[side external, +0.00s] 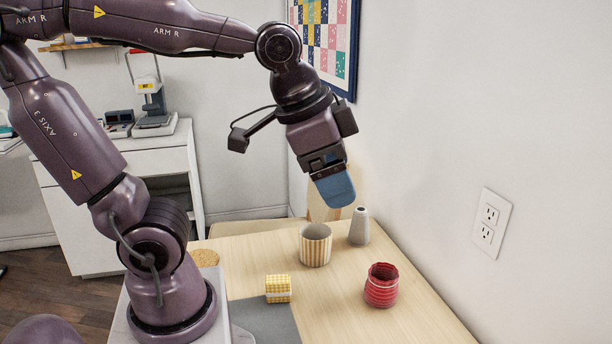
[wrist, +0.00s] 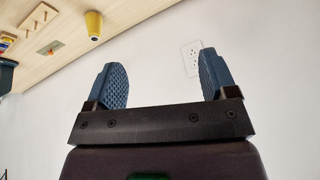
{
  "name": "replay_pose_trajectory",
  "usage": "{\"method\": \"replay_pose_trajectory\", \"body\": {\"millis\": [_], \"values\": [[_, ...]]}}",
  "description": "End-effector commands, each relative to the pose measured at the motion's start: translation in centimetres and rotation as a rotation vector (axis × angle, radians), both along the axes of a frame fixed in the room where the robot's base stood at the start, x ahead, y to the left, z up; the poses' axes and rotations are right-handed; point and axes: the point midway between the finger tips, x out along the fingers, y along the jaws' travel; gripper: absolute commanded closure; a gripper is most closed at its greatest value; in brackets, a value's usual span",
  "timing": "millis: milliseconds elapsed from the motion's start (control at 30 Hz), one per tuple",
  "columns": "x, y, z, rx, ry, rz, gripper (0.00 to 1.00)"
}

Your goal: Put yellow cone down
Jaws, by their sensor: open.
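My gripper (side external: 335,190) hangs high above the back part of the wooden table in the side external view, its blue fingers angled down. In the wrist view my gripper (wrist: 162,75) has its two blue ribbed fingers wide apart, with only wall between them. A yellow cone (wrist: 93,25) shows in the wrist view at the upper left, against a light wooden surface. It is well apart from the fingers. I do not see the cone in the side external view.
On the table (side external: 330,325) are a striped cup (side external: 315,246), a grey vase (side external: 359,228), a red ribbed pot (side external: 381,286) and a yellow checked box (side external: 278,289). A wall with an outlet (side external: 491,222) bounds the right. A pegged wooden board (wrist: 40,18) lies near the cone.

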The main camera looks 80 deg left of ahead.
Motion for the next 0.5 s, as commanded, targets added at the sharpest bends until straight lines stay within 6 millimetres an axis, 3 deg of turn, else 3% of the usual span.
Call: {"method": "replay_pose_trajectory", "body": {"millis": [100, 200, 500], "values": [[-2.5, 1.2, -0.5, -0.077, -0.045, 0.156, 0.22], [-3.5, 1.6, -0.9, -0.117, -0.062, 0.226, 0.22], [-3.9, 1.8, -1.1, -0.132, -0.067, 0.253, 0.22]]}}
